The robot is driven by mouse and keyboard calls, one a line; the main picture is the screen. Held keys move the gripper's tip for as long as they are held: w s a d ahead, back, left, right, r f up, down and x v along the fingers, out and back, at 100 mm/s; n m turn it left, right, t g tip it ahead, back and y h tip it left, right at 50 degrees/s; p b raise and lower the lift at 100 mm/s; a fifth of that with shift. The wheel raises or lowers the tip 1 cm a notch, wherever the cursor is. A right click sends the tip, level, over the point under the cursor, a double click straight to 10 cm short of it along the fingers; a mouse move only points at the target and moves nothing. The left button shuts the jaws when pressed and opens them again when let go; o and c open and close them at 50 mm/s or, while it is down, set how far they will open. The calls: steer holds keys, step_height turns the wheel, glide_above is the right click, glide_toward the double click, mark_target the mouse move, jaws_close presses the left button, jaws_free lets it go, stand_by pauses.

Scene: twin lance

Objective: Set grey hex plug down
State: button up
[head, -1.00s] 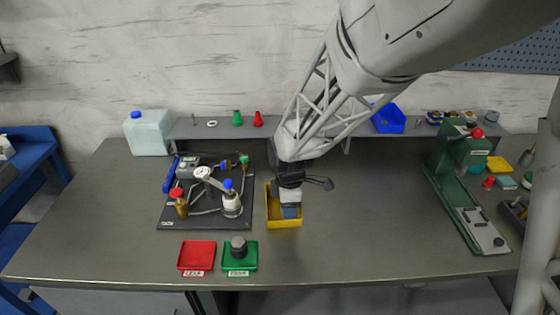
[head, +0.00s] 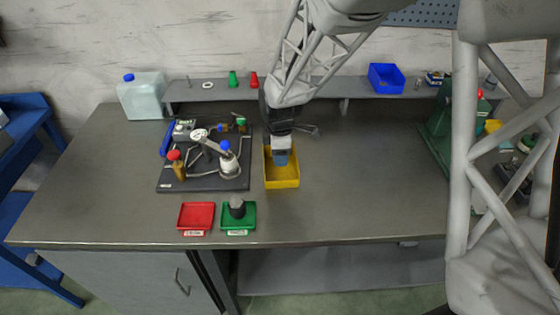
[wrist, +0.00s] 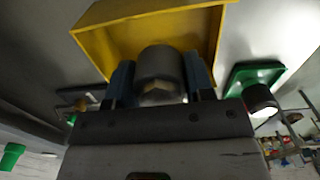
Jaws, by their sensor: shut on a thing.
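My gripper (head: 281,159) is above the yellow tray (head: 283,183), pointing down. In the wrist view its two blue-grey fingers are shut on a grey plug (wrist: 158,62), one on each side of its round body. A paler faceted end of the plug faces the wrist camera. The yellow tray also shows behind the plug in the wrist view (wrist: 110,38); its visible floor looks empty. The held plug is hidden by the gripper in the head view. Another dark grey plug (head: 237,207) stands upright in the green tray (head: 246,224).
A red tray (head: 196,217) lies left of the green tray near the table's front edge. A black board with a valve assembly (head: 205,186) is left of the yellow tray. A green press (head: 437,130) stands at the right. The table right of the yellow tray is clear.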

steer(key=shift+f, duration=1.65)
steer(key=shift+f, duration=0.15)
steer(key=o, duration=1.1)
step_height(320, 180, up, 12)
steer(key=shift+r, duration=0.2)
